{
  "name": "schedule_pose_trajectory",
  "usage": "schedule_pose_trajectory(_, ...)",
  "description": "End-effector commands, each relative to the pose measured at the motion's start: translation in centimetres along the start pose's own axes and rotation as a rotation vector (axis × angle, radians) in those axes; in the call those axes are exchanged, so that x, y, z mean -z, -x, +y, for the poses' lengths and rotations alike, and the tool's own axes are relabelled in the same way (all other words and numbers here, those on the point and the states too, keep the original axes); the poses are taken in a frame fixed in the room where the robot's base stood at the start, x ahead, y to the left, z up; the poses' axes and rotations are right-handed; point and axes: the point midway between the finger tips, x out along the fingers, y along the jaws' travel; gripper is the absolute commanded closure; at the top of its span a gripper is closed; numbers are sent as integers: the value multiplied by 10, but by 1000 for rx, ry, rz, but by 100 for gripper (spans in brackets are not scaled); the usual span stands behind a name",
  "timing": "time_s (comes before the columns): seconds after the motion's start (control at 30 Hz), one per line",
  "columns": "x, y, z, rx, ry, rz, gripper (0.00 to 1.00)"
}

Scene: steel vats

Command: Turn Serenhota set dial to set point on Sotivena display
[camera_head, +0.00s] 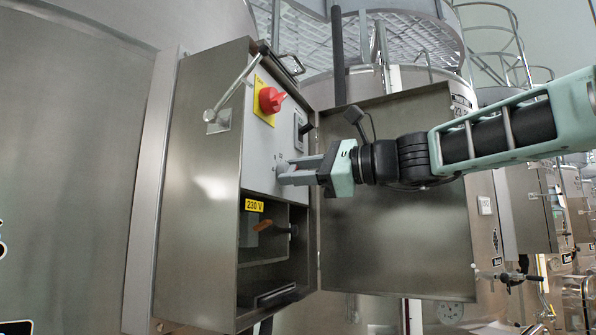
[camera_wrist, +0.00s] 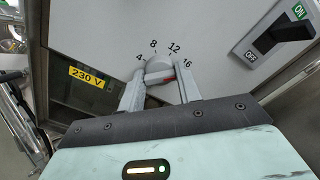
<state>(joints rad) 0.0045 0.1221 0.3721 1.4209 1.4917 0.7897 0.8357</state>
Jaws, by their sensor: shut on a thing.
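A round grey dial (camera_wrist: 158,66) sits on the grey panel of an open steel cabinet, with the numbers 4, 8, 12 and 16 around its upper side. My gripper (camera_wrist: 162,80) is shut on the dial, one finger on each side. A small red mark shows on the dial between the fingers; its exact reading is hard to tell. In the head view my gripper (camera_head: 286,173) reaches the panel from the right, and its fingers hide most of the dial. No name label is readable, and I cannot identify the Sotivena display for certain.
A red rotary switch (camera_head: 270,100) on a yellow plate is above the dial. An ON/OFF switch (camera_wrist: 282,35) is to its upper right. Below is an open compartment with a 230 V label (camera_head: 254,206). The cabinet door (camera_head: 400,250) stands open behind my arm.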

Motion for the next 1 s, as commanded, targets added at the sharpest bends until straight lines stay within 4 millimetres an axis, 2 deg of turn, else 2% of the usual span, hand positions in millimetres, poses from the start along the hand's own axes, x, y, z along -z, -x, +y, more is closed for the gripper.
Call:
schedule_pose_trajectory(0.3,2,0,1,-2,-1,3,89)
schedule_pose_trajectory(0.33,2,0,1,-2,-1,3,58)
schedule_pose_trajectory(0.4,2,0,1,-2,-1,3,44)
schedule_pose_trajectory(0.8,1,1,0,0,0,1,44)
schedule_pose_trajectory(1.0,3,21,2,3,2,3,44)
